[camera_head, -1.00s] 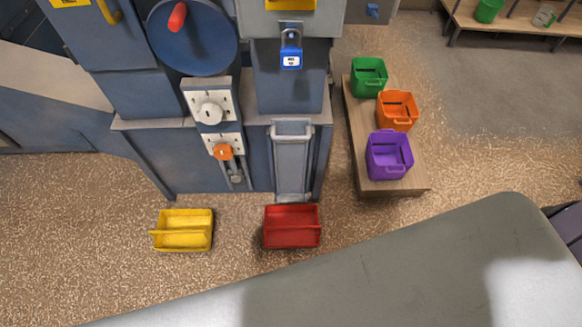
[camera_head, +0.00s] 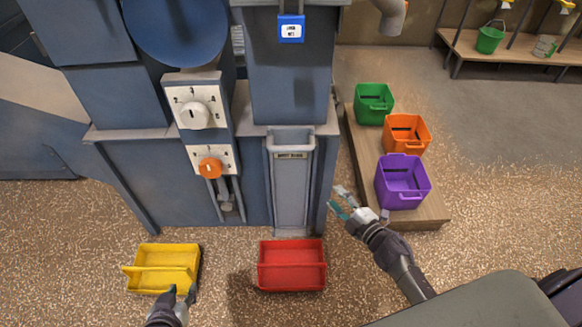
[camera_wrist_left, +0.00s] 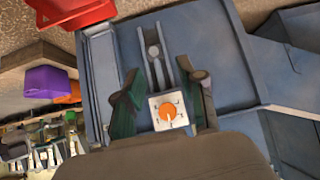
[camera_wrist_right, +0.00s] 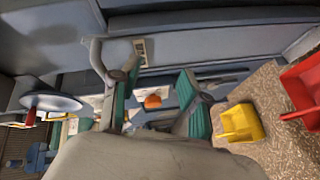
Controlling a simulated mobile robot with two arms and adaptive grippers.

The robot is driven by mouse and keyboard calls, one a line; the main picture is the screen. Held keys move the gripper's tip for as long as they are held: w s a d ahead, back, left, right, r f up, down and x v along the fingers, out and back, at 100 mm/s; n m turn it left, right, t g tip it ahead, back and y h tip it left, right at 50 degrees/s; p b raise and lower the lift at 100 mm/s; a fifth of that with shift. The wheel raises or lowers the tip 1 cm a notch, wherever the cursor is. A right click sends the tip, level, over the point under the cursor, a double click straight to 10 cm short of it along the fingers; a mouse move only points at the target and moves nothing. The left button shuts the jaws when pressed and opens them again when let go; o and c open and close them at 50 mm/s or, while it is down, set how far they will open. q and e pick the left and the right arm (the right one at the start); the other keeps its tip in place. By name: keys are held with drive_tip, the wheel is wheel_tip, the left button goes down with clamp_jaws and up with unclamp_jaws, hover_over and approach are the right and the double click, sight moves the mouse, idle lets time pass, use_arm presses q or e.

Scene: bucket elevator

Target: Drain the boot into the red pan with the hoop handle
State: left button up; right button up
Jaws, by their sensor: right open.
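The red pan (camera_head: 292,277) stands on the floor below the boot slide (camera_head: 291,190), a grey panel with a bar handle at its top; a bar crosses the pan. The pan also shows in the left wrist view (camera_wrist_left: 75,12) and right wrist view (camera_wrist_right: 303,85). The slide looks down. My left gripper (camera_head: 181,293) is open and empty, over the front edge of the yellow pan (camera_head: 165,257). My right gripper (camera_head: 340,202) is open and empty, right of the slide and apart from it.
The orange knob (camera_head: 210,168) and white dial (camera_head: 194,115) sit on panels left of the slide. A blue padlock (camera_head: 291,28) hangs above. Green (camera_head: 374,104), orange (camera_head: 407,134) and purple (camera_head: 402,186) bins stand on a low platform at right. A grey surface (camera_head: 480,305) fills the lower right.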

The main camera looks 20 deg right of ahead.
sight(294, 149)
drive_tip(key=w+a+r+n+y+b, duration=0.25)
drive_tip(key=r+n+y+b, duration=0.25)
drive_tip(key=r+n, duration=0.4)
drive_tip(key=shift+t, duration=0.4)
drive_tip(key=x, duration=0.8)
drive_tip(key=a+b+x, duration=0.1)
drive_tip(key=x, duration=0.2)
drive_tip(key=shift+w+a+r, duration=0.1)
drive_tip(key=shift+a, duration=0.05)
use_arm(q)
wheel_tip(294, 149, up, 16)
drive_tip(key=w+d+t+h, duration=0.1)
drive_tip(key=w+t, duration=0.1)
drive_tip(key=t, duration=0.4)
drive_tip(key=shift+w+d+r+t+h, duration=0.25)
drive_tip(key=shift+w+d+t+h, duration=0.05)
drive_tip(key=shift+w+d+h, duration=0.1)
use_arm(e)
drive_tip(key=shift+w+a+r, duration=0.1)
drive_tip(key=shift+w+a, duration=0.2)
drive_tip(key=shift+w, duration=0.25)
clamp_jaws()
